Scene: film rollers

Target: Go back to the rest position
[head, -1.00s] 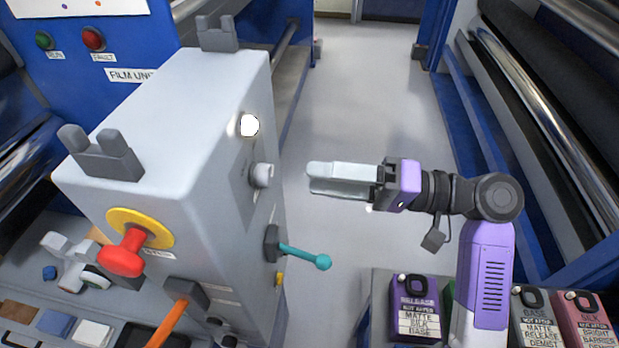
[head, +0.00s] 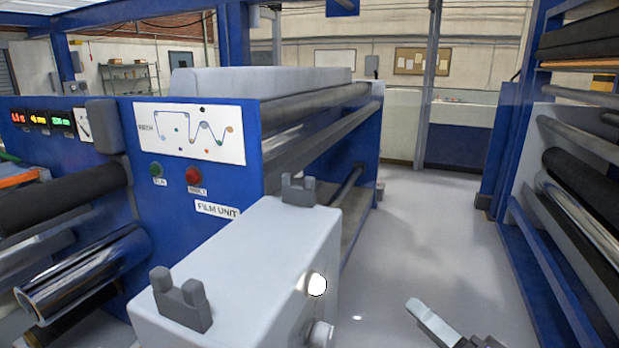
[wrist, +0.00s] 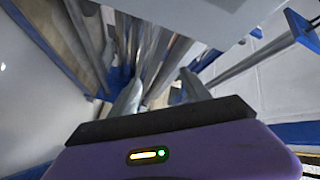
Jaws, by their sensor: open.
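My gripper (head: 432,322) shows at the bottom edge of the head view, to the right of the grey machine box (head: 245,255) and apart from it, over the floor. Only its pale fingers and part of its body show there; the rest of my arm is below the picture. In the wrist view the two fingers of my gripper (wrist: 160,95) are spread apart with nothing between them. The purple gripper body with a small lit indicator fills the bottom of that view.
The blue film unit (head: 230,170) stands at left, with green and red buttons. The box carries grey cradles (head: 180,300), a lit white button (head: 316,284) and a knob (head: 318,333). A roller rack (head: 560,220) stands at right. The aisle floor (head: 425,250) between them is clear.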

